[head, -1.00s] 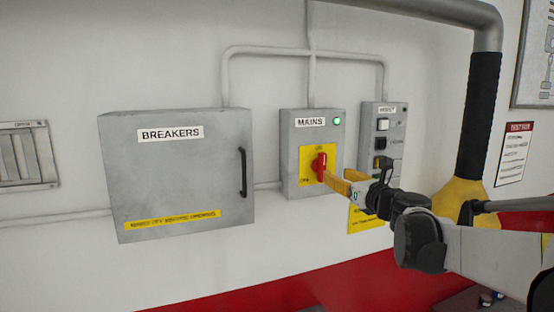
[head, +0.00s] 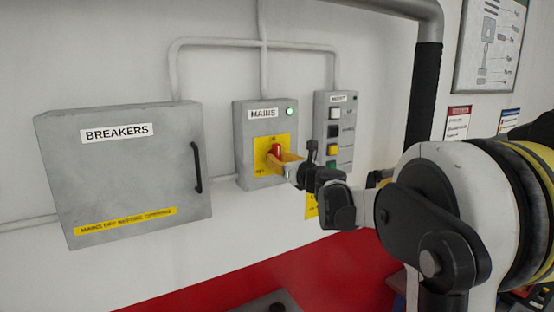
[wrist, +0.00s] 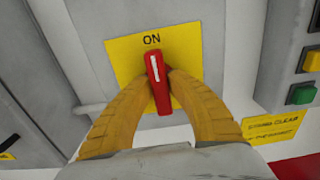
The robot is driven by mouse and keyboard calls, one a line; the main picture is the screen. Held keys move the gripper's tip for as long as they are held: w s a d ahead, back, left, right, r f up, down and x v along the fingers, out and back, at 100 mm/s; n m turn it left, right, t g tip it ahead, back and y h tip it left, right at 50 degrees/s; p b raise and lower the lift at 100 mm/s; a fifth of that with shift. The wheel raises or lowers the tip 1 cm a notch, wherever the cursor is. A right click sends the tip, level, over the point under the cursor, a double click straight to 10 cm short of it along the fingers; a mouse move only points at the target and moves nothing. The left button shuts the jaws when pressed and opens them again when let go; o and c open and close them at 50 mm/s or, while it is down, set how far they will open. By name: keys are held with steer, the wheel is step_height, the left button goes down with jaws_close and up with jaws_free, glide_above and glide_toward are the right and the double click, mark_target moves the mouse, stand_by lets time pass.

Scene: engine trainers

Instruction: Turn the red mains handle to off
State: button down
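The red mains handle (head: 277,152) is on a yellow plate (head: 262,166) on the front of the grey MAINS box (head: 247,112). In the wrist view the handle (wrist: 158,84) stands nearly upright, its white line pointing at the word ON. My gripper's two yellow fingers (wrist: 158,80) lie one on each side of the handle and look closed against it. In the head view my gripper (head: 280,157) reaches the handle from the lower right and hides its lower part. A green lamp (head: 290,111) glows on the box.
A grey BREAKERS cabinet (head: 120,180) with a black pull is left of the box. A HOIST panel with buttons (head: 334,132) is close on the right. A thick pipe with black wrap (head: 424,95) stands farther right, near my arm.

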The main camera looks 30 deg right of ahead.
steer(key=shift+w+n, duration=0.1)
steer(key=shift+n, duration=0.2)
steer(key=n+b, duration=0.5)
steer(key=n, duration=0.3)
steer(key=shift+n+b, duration=0.3)
steer(key=shift+n, duration=0.1)
steer(key=n+b, duration=0.1)
steer(key=n, duration=0.3)
steer(key=shift+b, duration=0.3)
steer(key=shift+r+n+b, duration=0.1)
steer(key=shift+n+b, duration=0.4)
steer(key=shift+n, duration=1.7)
steer(key=c, duration=1.3)
jaws_free()
steer(key=shift+c, duration=0.2)
steer(key=shift+o, duration=0.2)
steer(key=shift+w, duration=0.1)
